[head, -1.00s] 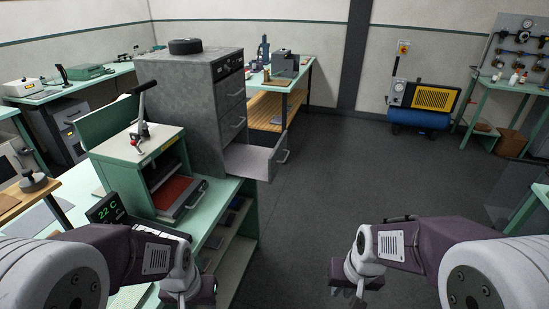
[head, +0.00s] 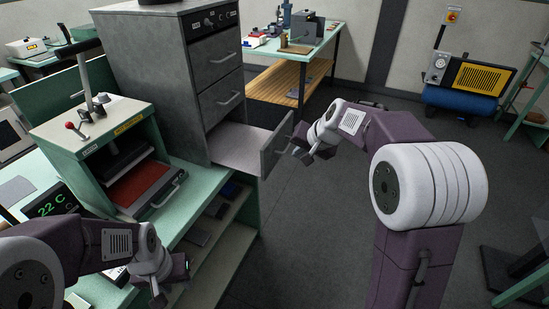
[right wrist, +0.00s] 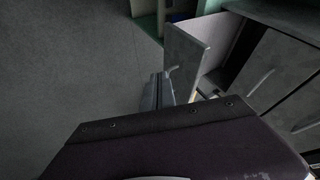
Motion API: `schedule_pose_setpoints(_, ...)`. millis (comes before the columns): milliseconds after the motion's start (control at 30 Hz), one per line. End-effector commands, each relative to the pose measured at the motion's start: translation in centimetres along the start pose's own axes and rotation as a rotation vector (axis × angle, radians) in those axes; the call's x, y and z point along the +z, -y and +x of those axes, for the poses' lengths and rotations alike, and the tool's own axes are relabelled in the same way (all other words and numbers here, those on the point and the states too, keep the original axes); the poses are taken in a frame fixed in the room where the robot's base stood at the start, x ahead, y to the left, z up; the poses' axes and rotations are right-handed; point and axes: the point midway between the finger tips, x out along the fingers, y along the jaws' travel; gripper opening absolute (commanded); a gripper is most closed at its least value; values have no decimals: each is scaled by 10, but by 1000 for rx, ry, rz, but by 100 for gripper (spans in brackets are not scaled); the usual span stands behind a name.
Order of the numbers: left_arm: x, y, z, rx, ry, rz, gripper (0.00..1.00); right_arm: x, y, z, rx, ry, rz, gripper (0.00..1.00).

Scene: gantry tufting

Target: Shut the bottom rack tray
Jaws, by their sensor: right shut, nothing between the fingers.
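The bottom rack tray (head: 240,150) is pulled out of the grey rack (head: 160,70); its front panel (head: 277,145) faces right. The tray looks empty. Two drawers above it are closed. My right gripper (head: 299,149) is shut and empty, just outside the front panel. In the right wrist view the front panel (right wrist: 187,65) stands beside my right gripper (right wrist: 158,92); I cannot tell whether they touch. My left gripper (head: 176,276) hangs at the lower left, in front of the green bench, away from the tray; its fingers are too unclear to read.
A press (head: 110,145) with a red pad stands on the green bench left of the tray. A display (head: 50,202) reading 22 C sits near my left arm. Open shelves lie under the bench. The floor (head: 300,235) right of the bench is clear.

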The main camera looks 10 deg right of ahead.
Motion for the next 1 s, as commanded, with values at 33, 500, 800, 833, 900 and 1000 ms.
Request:
schedule_pose_setpoints(33, 0, 0, 0, 0, 0, 0, 36, 0, 0, 2, 1, 2, 0, 0)
schedule_pose_setpoints(500, 0, 0, 3, 0, 0, 0, 36, 2, -1, 94, 2, 5, 0, 0)
schedule_pose_setpoints(800, -2, 0, -16, 0, -1, 0, 36, 0, 32, 115, 1, 3, -3, 0)
schedule_pose_setpoints(833, -2, 0, -16, 0, 0, 0, 36, 0, 33, 116, 1, 3, -1, 0)
schedule_pose_setpoints(900, -2, 0, -17, 0, 0, 0, 36, 0, 35, 118, 1, 2, -2, 0)
schedule_pose_setpoints(1000, -2, 0, -16, 0, 0, 0, 36, 1, 35, 118, 1, 2, -2, 0)
